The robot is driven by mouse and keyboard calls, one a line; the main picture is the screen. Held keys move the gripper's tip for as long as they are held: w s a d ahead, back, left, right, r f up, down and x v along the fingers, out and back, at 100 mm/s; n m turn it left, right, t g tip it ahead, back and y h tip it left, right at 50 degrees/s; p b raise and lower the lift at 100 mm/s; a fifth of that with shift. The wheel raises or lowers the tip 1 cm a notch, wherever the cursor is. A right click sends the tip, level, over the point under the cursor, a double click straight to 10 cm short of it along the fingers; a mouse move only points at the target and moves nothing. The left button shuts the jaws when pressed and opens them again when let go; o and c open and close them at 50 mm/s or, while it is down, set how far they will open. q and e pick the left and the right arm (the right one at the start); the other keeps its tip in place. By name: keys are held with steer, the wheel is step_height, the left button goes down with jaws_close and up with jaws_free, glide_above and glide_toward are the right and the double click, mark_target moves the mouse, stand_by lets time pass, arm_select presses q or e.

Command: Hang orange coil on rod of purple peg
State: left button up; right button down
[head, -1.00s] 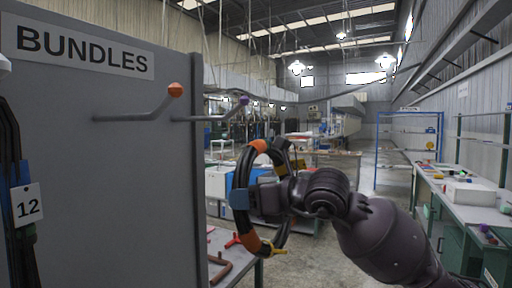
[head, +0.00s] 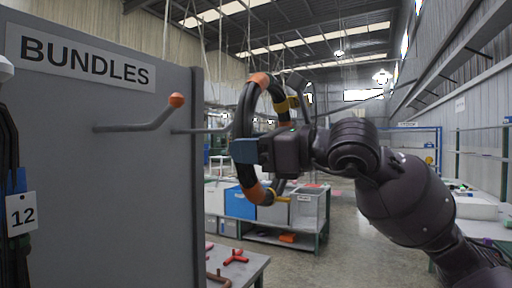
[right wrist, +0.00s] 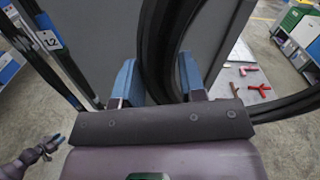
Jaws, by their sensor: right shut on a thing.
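The orange coil (head: 244,108) is a black hose ring with orange bands and yellow ties. It hangs upright from my right gripper (head: 246,151), whose blue fingers are shut on its near side. In the right wrist view the hose (right wrist: 157,45) runs between the fingers (right wrist: 158,82). The purple peg's rod (head: 203,130) sticks out from the grey panel's right edge. Its purple tip is hidden behind the coil, so I cannot tell whether it is inside the ring. My left gripper (right wrist: 45,147) shows small at lower left in the right wrist view; its opening is unclear.
An orange-tipped peg (head: 155,121) stands on the grey BUNDLES panel (head: 100,210), left of the purple peg. A black bundle tagged 12 (head: 21,212) hangs at far left. A table (head: 250,265) with red pieces is below the coil.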

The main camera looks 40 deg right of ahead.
steer(key=w+a+f, duration=0.2)
steer(key=w+a, duration=0.1)
steer(key=w, duration=0.4)
steer(key=w+a+f+p, duration=0.1)
steer(key=w+a+f, duration=0.2)
steer(key=w, duration=0.4)
steer(key=shift+w, duration=0.15)
stand_by(2.1)
steer(key=shift+f, duration=0.1)
stand_by(0.3)
